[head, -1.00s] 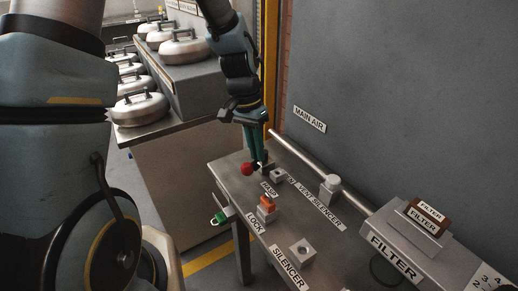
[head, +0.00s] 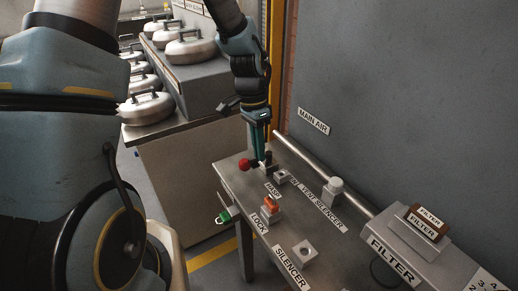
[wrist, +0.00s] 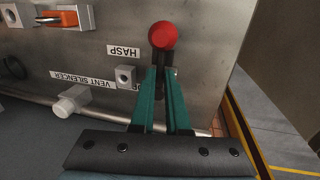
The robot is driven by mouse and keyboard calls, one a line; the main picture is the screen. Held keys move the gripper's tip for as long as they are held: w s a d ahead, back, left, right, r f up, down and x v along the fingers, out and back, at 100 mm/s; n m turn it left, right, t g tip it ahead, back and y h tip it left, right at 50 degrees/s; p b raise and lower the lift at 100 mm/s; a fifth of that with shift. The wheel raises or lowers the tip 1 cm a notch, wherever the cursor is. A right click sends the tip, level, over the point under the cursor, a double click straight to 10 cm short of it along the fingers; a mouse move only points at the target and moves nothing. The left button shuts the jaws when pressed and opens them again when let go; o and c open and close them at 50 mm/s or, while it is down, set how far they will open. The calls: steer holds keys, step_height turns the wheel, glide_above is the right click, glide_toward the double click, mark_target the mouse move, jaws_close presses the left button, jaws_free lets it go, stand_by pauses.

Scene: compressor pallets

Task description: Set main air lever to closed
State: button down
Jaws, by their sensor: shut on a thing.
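The main air lever has a red ball knob (head: 243,164) that stands at the far left end of the grey bench, by the end of the pipe. In the wrist view the red knob (wrist: 163,35) sits just beyond my fingertips. My gripper (head: 259,160) reaches down from above with its teal fingers at the lever. In the wrist view the gripper (wrist: 164,72) is shut on the dark lever arm just behind the knob. The lever's pivot is partly hidden by the fingers. A MAIN AIR label (head: 314,121) is on the wall behind.
A pipe (head: 305,157) runs along the wall. A green-handled part (head: 223,215) hangs at the front edge.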

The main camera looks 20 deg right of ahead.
steer(key=c, duration=0.9)
jaws_free()
steer(key=r, duration=0.3)
steer(key=w+r+b, duration=0.1)
steer(key=r, duration=0.3)
steer(key=w+r, duration=0.1)
steer(key=r, duration=0.2)
steer(key=shift+w+a+r, duration=0.1)
steer(key=shift+a+r, duration=0.1)
steer(key=shift+r, duration=0.1)
steer(key=a+n+t, duration=0.1)
steer(key=a+n, duration=0.4)
steer(key=a, duration=0.3)
steer(key=s+a+f+n+t, duration=0.1)
steer(key=a+n, duration=0.4)
steer(key=a, duration=0.4)
steer(key=a+f+n+t, duration=0.1)
steer(key=a+n, duration=0.4)
steer(key=a, duration=0.4)
steer(key=shift+s+t, duration=0.25)
steer(key=shift+t, duration=0.15)
